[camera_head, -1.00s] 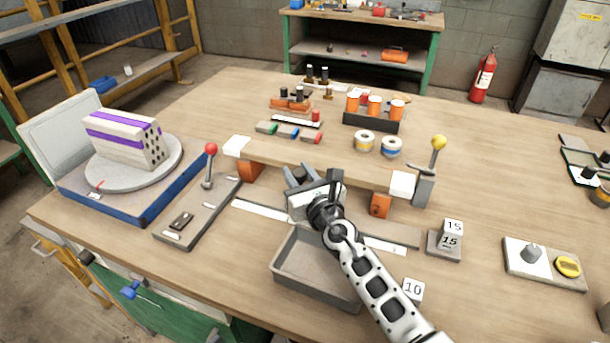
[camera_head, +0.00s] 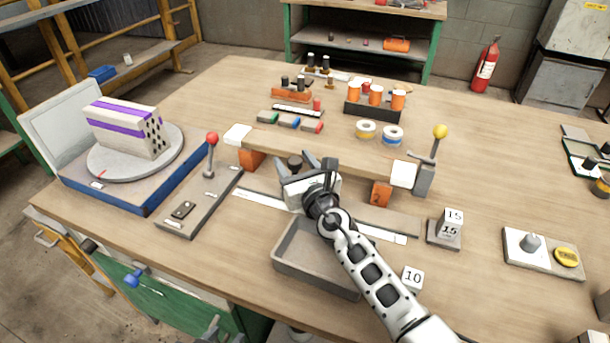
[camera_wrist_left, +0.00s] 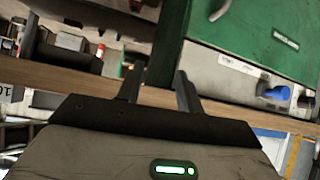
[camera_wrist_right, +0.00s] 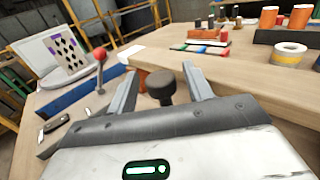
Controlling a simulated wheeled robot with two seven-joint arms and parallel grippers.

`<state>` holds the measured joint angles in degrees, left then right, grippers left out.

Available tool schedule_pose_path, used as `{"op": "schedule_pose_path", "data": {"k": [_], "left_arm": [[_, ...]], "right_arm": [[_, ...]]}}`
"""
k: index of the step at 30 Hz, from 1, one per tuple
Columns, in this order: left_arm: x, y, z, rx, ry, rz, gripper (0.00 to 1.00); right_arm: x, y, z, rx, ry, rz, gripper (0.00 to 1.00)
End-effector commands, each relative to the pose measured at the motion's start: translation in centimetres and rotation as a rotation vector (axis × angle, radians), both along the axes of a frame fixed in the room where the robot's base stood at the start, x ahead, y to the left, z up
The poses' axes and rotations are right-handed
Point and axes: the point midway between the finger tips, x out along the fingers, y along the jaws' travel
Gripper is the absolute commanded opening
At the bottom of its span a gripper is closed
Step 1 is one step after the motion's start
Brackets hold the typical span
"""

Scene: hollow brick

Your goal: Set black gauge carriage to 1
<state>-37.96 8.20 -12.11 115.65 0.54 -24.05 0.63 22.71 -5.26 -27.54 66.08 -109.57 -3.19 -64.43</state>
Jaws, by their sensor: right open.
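The black gauge carriage shows as a round black knob (camera_head: 295,161) in the head view, beside the beam's near edge. Its base and the reading under it are hidden by my gripper. In the right wrist view the knob (camera_wrist_right: 161,87) stands between the two fingers, with a gap on both sides. My right gripper (camera_head: 305,166) is open around it, holding nothing. A white scale strip (camera_head: 262,202) runs on the table, partly covered by the gripper. My left gripper (camera_wrist_left: 158,85) is out of the head view; its fingers are apart and empty near the table's edge and green cabinet.
A wooden beam (camera_head: 330,160) on orange blocks lies just behind the gripper. A grey tray (camera_head: 300,262) is in front. A red-knobbed lever (camera_head: 212,138) stands left, a yellow-knobbed lever (camera_head: 440,132) right. The number 10 block (camera_head: 412,278) sits near my right arm.

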Motion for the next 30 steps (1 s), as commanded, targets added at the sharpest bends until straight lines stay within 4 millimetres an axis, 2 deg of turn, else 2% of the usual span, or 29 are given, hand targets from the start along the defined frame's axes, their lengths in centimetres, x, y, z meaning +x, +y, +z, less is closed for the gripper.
{"op": "schedule_pose_path", "data": {"k": [5,8,18,24,30], "left_arm": [[0.1,0.1,1.4,0.004,-0.004,0.000,0.36],[0.2,0.2,1.8,0.008,-0.005,0.001,0.36],[0.0,0.7,1.3,0.018,0.007,0.010,0.36],[0.0,0.7,1.2,0.016,0.010,0.012,0.36],[0.0,0.7,1.2,0.016,0.008,0.012,0.36]], "right_arm": [[-2.5,-1.2,0.3,0.000,0.004,-0.001,0.51],[-4.7,-2.1,0.2,-0.002,0.005,-0.001,0.51],[-11.7,-5.3,0.0,-0.001,0.003,0.001,0.51],[-13.8,-6.2,-0.1,-0.002,0.002,0.001,0.51],[-14.3,-6.4,0.0,-0.002,0.001,0.000,0.51]]}}
